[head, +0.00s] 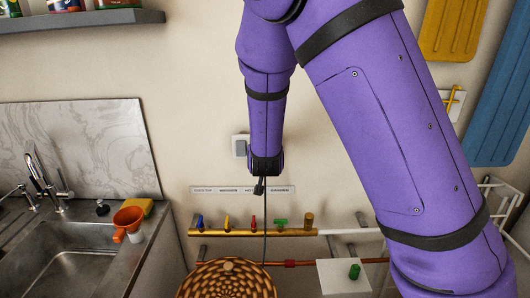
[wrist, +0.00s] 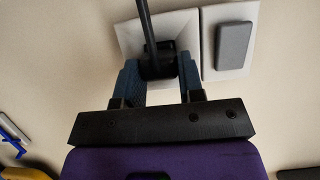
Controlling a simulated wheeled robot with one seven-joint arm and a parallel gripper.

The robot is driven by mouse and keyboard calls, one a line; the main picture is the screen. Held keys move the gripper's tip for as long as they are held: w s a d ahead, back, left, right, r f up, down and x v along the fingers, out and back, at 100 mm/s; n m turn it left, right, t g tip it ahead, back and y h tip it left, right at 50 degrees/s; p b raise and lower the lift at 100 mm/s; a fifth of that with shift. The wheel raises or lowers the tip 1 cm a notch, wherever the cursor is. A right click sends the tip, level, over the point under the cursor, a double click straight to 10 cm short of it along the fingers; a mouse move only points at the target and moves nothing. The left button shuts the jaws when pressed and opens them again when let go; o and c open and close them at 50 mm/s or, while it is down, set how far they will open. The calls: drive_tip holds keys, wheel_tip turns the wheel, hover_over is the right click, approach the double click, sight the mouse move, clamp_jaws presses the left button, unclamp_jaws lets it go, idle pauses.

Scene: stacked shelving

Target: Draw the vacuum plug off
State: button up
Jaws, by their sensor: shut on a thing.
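The black vacuum plug (wrist: 158,62) sits between the two fingers of my gripper (wrist: 160,82) in the wrist view, and the gripper is shut on it. Its black cord (wrist: 146,20) runs up the wrist picture. Behind the plug is a pale square wall socket plate (wrist: 128,38), partly hidden by the plug and fingers. I cannot tell whether the pins are still in the socket. In the head view my gripper (head: 262,180) is at the wall, and the cord (head: 265,225) hangs down from it. My arm hides the socket there.
A plate with a grey cover (wrist: 234,45) is beside the socket; it also shows in the head view (head: 240,145). Below are a brass pipe (head: 255,232) with coloured valves and a wicker basket (head: 228,265). A sink (head: 75,255) is at left, a shelf (head: 80,20) above.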

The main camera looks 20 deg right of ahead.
drive_tip(key=shift+s+a, duration=0.2)
drive_tip(key=shift+s, duration=0.35)
idle(0.6)
drive_tip(key=shift+s+a, duration=0.3)
drive_tip(key=shift+s, duration=0.6)
